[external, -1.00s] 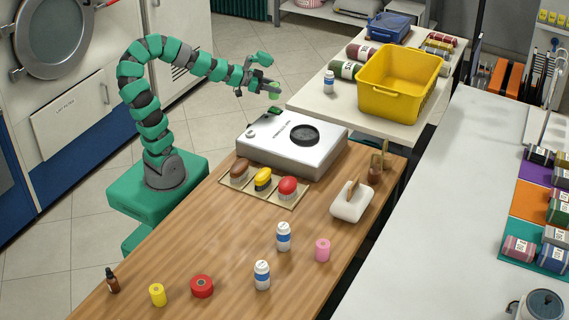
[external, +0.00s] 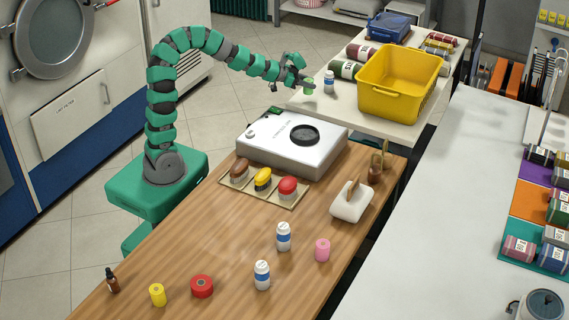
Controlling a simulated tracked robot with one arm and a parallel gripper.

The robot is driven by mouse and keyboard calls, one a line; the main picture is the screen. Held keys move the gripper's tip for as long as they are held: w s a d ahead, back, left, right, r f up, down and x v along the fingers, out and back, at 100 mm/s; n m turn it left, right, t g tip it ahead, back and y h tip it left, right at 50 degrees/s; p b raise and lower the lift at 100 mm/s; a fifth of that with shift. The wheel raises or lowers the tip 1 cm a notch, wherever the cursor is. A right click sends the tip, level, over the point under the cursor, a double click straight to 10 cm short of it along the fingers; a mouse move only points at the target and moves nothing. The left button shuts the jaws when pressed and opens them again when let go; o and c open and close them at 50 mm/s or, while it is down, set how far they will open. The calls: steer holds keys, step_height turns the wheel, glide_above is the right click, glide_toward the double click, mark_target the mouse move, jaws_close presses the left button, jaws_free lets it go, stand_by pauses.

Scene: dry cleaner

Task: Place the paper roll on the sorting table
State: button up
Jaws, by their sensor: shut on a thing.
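My gripper (external: 303,83) is at the near left edge of the pale sorting table (external: 384,122), just left of a white bottle. It is shut on a small light-green thing (external: 309,84), which I take to be the paper roll. The fingers hide most of it, so its full shape is unclear. It appears to be above the table's left edge; I cannot tell whether it touches the top.
The white bottle (external: 329,82), dark striped rolls (external: 345,69) and yellow crate (external: 400,85) stand on the sorting table. A white-grey machine (external: 280,155) sits below on the wooden counter (external: 225,240). The table's front left corner is clear.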

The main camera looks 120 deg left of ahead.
mark_target(310, 89)
steer(key=shift+w+a+f, duration=0.1)
steer(key=shift+w+a, duration=0.15)
steer(key=shift+a, duration=0.1)
steer(key=shift+f+b, duration=1)
steer(key=shift+f, duration=0.7)
steer(key=shift+f, duration=0.1)
steer(key=o, duration=1)
steer(key=shift+s+d+r, duration=0.1)
steer(key=shift+s+r, duration=0.1)
steer(key=shift+r, duration=0.05)
steer(key=p+v, duration=0.3)
steer(key=v, duration=0.8)
steer(key=shift+s+d, duration=0.2)
steer(key=shift+d, duration=0.05)
